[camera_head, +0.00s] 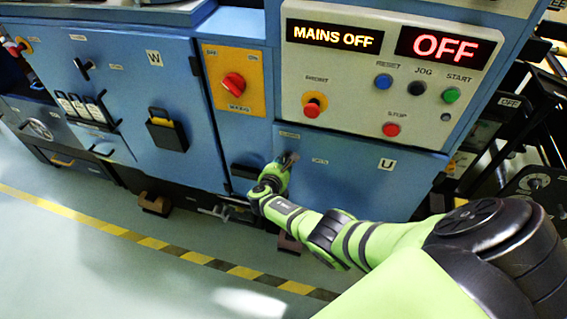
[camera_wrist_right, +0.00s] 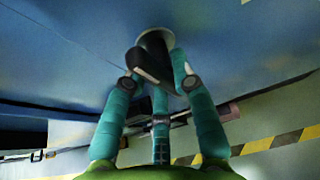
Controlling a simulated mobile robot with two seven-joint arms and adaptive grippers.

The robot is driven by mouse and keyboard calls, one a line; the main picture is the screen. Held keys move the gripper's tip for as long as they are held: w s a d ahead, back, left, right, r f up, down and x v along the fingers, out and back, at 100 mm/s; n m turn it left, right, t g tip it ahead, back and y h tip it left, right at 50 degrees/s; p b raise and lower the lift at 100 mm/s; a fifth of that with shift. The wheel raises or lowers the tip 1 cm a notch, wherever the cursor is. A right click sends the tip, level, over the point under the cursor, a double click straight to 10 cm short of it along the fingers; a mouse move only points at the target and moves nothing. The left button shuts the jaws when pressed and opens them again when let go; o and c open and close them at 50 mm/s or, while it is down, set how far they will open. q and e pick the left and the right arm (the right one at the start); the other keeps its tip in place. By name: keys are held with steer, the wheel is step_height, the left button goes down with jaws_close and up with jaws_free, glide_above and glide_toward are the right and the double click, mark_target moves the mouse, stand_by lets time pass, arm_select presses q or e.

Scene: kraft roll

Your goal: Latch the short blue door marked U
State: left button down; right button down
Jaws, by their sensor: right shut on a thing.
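The short blue door marked U (camera_head: 350,178) is below the control panel in the head view and looks about flush with the cabinet front. My right gripper (camera_head: 284,166) is at its upper left part. In the right wrist view the fingers of this gripper (camera_wrist_right: 158,82) are shut on a dark latch handle (camera_wrist_right: 153,58), which stands out from the blue face. The handle is mostly hidden by the gripper in the head view. Whether the latch is engaged cannot be told. My left gripper is not in view.
The control panel (camera_head: 350,77) with signs reading MAINS OFF and OFF is above the door. A red rotary switch (camera_head: 234,84) on an orange plate and the taller blue door marked W (camera_head: 110,65) are to the left. Yellow-black floor tape (camera_head: 140,239) crosses clear floor.

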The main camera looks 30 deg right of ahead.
steer(key=c, duration=0.9)
jaws_free()
steer(key=shift+w+r, duration=0.15)
steer(key=shift+r, duration=0.05)
steer(key=shift+c, duration=0.2)
steer(key=shift+f, duration=0.15)
steer(key=shift+s+a, duration=0.15)
steer(key=shift+s, duration=0.05)
steer(key=v, duration=1.1)
steer(key=shift+s+a+r, duration=0.15)
steer(key=shift+a+r, duration=0.1)
steer(key=shift+r, duration=0.05)
